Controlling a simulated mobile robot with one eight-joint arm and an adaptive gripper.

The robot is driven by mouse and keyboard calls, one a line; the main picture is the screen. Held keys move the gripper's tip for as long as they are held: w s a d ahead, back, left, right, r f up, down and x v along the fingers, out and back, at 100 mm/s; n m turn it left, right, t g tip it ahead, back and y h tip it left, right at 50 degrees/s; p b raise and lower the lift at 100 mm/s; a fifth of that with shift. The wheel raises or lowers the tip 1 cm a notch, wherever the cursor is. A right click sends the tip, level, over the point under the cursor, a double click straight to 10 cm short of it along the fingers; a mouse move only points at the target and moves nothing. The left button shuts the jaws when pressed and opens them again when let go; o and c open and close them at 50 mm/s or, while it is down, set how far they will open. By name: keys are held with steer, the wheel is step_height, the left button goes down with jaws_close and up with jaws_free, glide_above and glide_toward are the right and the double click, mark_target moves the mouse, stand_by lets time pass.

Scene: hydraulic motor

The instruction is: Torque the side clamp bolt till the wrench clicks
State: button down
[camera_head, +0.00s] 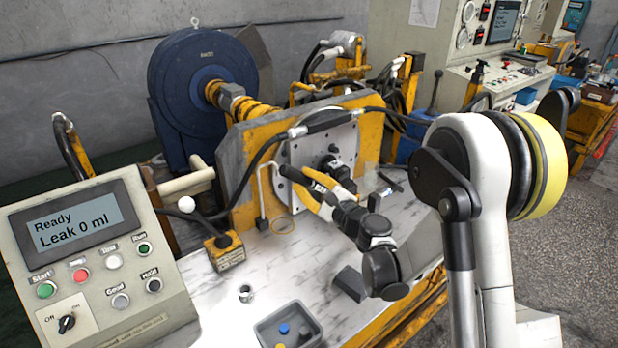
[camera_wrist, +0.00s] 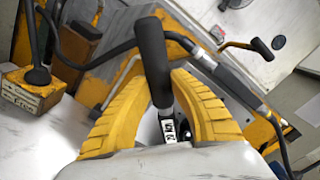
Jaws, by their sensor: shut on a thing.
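My gripper (camera_head: 324,192) has yellow fingers, shut on a black-handled wrench (camera_head: 294,174) in front of the test stand. In the wrist view the wrench (camera_wrist: 152,60) lies between both fingers (camera_wrist: 160,95), its black grip pointing up the picture and a small white label low on its shaft. The pale mounting plate (camera_head: 304,150) stands upright on the yellow-edged bracket behind my gripper, with a dark fitting (camera_head: 338,166) at its middle. I cannot make out the side clamp bolt. The wrench's working end is hidden, so I cannot tell whether it touches a bolt.
A control box (camera_head: 90,250) at left reads "Ready" and "Leak 0 ml". A grey tray (camera_head: 290,325), a metal ring (camera_head: 245,293) and a dark block (camera_head: 350,283) lie on the white bench. Black hoses (camera_head: 255,165) pass close to the gripper. A yellow-and-black box (camera_head: 225,250) stands at left.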

steer(key=shift+p+x, duration=0.5)
steer(key=shift+x, duration=2.4)
steer(key=shift+w+d+r, duration=0.1)
steer(key=shift+w, duration=0.05)
steer(key=shift+w, duration=0.1)
steer(key=shift+x, duration=1.2)
steer(key=shift+r, duration=0.1)
steer(key=shift+w, duration=0.1)
steer(key=shift+w+d+r+m, duration=0.55)
steer(key=shift+d+r+m, duration=0.25)
steer(key=shift+r+m, duration=0.1)
